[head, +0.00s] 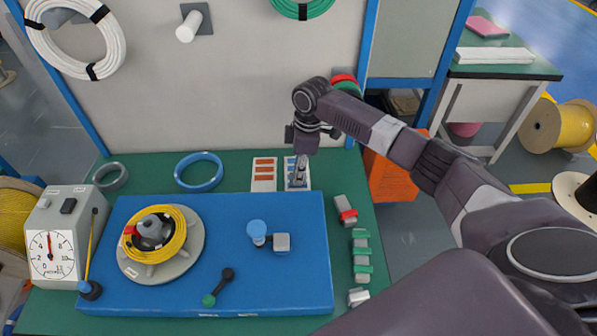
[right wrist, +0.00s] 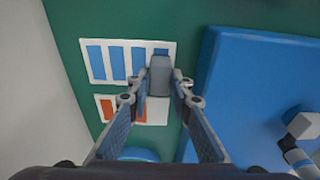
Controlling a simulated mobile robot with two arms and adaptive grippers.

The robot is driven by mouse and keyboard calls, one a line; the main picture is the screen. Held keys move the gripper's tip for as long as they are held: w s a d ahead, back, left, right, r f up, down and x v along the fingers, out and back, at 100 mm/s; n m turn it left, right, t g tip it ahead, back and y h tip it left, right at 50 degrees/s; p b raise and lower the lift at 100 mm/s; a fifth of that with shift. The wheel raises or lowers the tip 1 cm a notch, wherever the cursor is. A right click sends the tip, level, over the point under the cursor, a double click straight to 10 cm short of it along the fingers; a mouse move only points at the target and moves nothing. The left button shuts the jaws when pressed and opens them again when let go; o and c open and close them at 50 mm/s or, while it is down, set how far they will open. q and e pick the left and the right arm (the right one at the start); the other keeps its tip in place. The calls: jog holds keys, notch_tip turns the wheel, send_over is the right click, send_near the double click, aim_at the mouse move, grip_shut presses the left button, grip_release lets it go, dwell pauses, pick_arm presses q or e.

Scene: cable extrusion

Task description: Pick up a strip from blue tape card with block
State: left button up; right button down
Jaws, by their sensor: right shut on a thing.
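The blue tape card (right wrist: 104,62) is white with several blue strips side by side. It lies on the green table and shows in the head view (head: 306,180), partly under my right gripper. My right gripper (head: 299,165) points down over this card. In the right wrist view my right gripper (right wrist: 160,84) is shut on a grey block (right wrist: 160,70). The block's end overlaps the rightmost blue strip (right wrist: 160,52) and hides part of it. I cannot tell whether the block touches the strip. My left gripper is not in view.
A card with red-orange strips (head: 264,186) lies beside the blue one. A blue board (head: 150,300) with a yellow coil (head: 157,213) fills the front. Grey blocks with red (head: 347,212) and green tape (head: 361,245) line the right edge. A wall stands behind.

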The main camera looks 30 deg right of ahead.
jog(key=shift+f, duration=0.6)
dwell(1.3)
jog(key=shift+s+a+f+p, duration=0.1)
jog(key=shift+s+f+p, duration=0.15)
jog(key=shift+p, duration=0.35)
dwell(1.2)
jog(key=r+p, duration=0.8)
jog(key=shift+w+r, duration=0.25)
jog(key=shift+f, duration=0.1)
